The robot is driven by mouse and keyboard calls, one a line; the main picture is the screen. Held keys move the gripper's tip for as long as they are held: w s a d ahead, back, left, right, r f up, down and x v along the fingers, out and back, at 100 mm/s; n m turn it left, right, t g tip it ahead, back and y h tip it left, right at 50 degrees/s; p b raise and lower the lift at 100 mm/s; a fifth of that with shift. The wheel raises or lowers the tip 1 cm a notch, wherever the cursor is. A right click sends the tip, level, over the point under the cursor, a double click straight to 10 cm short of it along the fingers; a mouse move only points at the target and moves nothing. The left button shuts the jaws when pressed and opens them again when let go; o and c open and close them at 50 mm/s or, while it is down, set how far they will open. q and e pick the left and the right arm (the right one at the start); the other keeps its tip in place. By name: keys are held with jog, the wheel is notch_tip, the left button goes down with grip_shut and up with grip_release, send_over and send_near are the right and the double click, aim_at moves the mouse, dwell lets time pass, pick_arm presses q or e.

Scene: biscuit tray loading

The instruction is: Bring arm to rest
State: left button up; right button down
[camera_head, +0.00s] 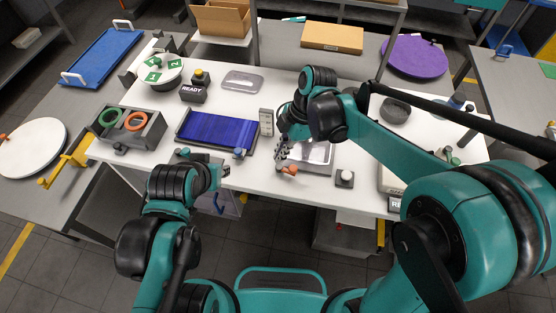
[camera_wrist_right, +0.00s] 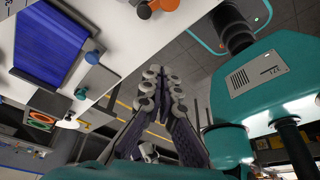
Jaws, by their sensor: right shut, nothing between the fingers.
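My right gripper (camera_head: 283,152) is over the front part of the white table, beside the left edge of a clear shallow tray (camera_head: 318,168). In the right wrist view its two dark fingers (camera_wrist_right: 164,78) are together at the tips, with nothing between them. My left arm comes in at the lower left, and its gripper (camera_head: 223,172) is at the table's front edge, in front of the blue mat (camera_head: 216,132). The left fingers are too small to tell open from shut. My right forearm hides part of the table's right side.
A grey bin (camera_head: 151,138) with green and orange rings stands at the left. A small orange-brown object (camera_head: 290,170) lies just below the right gripper. My teal body is close in the wrist view.

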jog(key=shift+w, duration=0.25)
jog(key=shift+s, duration=0.1)
jog(key=shift+d, duration=0.15)
jog(key=s+d+f+m+t+h+b, duration=0.1)
jog(key=s+d+m+t+b, duration=0.2)
jog(key=d+m, duration=0.6)
jog(key=s+d+f+m+t+h+b, duration=0.1)
jog(key=s+d+m+t, duration=0.4)
jog(key=d+m, duration=0.5)
jog(key=m+h+b, duration=0.1)
jog(key=m+b, duration=0.1)
jog(key=m, duration=0.2)
jog(key=shift+s+d+f+t+b, duration=0.15)
jog(key=shift+d+f+t+b, duration=0.15)
jog(key=shift+f+t+b, duration=0.1)
